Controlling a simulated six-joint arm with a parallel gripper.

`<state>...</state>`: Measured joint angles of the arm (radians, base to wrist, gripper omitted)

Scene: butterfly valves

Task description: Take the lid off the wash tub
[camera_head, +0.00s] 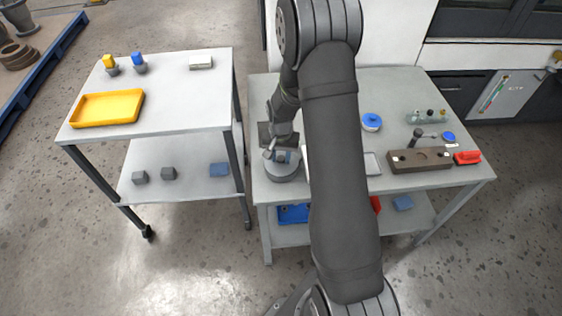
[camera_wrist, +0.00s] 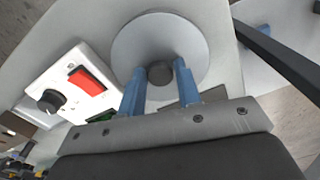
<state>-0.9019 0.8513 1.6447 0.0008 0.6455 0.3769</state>
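The wash tub (camera_head: 282,174) is a round grey vessel at the left front of the right-hand table. Its round grey lid (camera_wrist: 128,48) fills the upper middle of the wrist view, with a dark knob (camera_wrist: 160,73) at its centre. My gripper (camera_wrist: 160,70) comes down over the lid, its blue fingers one on each side of the knob. They look in contact with the knob, with no clear gap. In the head view my gripper (camera_head: 281,156) is right at the tub's top. Whether the lid sits on the rim or just above it cannot be told.
A white box with a red switch (camera_wrist: 87,80) and black dial stands close beside the tub. A blue round item (camera_head: 371,122), a brown block (camera_head: 420,160) and a red item (camera_head: 467,157) lie farther right. The left cart holds a yellow tray (camera_head: 107,109), with clear surface beside it.

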